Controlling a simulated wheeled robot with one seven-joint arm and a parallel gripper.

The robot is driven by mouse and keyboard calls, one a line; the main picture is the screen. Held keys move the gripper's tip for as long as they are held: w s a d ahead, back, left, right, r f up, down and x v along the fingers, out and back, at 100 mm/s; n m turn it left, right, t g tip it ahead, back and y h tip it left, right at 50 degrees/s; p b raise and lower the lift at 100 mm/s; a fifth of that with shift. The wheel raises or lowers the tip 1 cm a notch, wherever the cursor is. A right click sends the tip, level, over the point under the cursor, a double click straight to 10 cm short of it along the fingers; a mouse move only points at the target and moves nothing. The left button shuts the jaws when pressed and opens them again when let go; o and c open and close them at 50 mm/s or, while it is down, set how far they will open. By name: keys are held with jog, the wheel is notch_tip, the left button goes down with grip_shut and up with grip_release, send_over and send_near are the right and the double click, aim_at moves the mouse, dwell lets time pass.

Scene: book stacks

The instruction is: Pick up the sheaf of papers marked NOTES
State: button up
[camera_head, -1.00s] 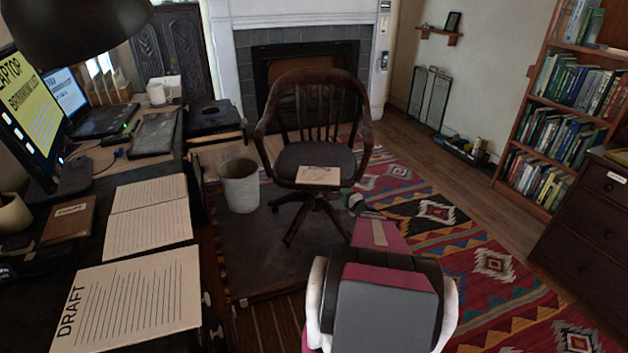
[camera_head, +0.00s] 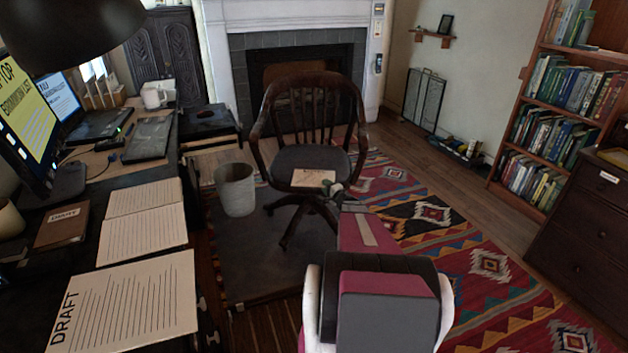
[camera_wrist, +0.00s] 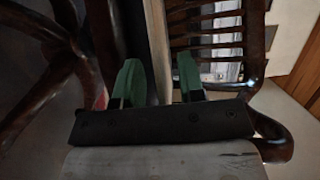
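A thin cream sheaf of papers (camera_head: 312,178) lies flat on the seat of the dark wooden chair. Its print is too small to read, so I cannot confirm the NOTES mark. In the head view my gripper (camera_head: 332,188) is at the sheaf's near right edge. In the wrist view my gripper (camera_wrist: 160,85) has its two green fingers apart. A pale strip (camera_wrist: 156,40), apparently the sheaf seen edge-on, runs between them. I see a gap beside the right finger; contact with the left finger is unclear.
The wooden chair (camera_head: 310,105) has armrests and a slatted back around the seat. A pale wastebasket (camera_head: 236,190) stands to its left. The desk at left holds DRAFT papers (camera_head: 130,305) and a brown folder (camera_head: 62,225). The patterned rug (camera_head: 480,260) at right is open floor.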

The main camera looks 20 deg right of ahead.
jog(key=shift+w, duration=0.1)
grip_shut()
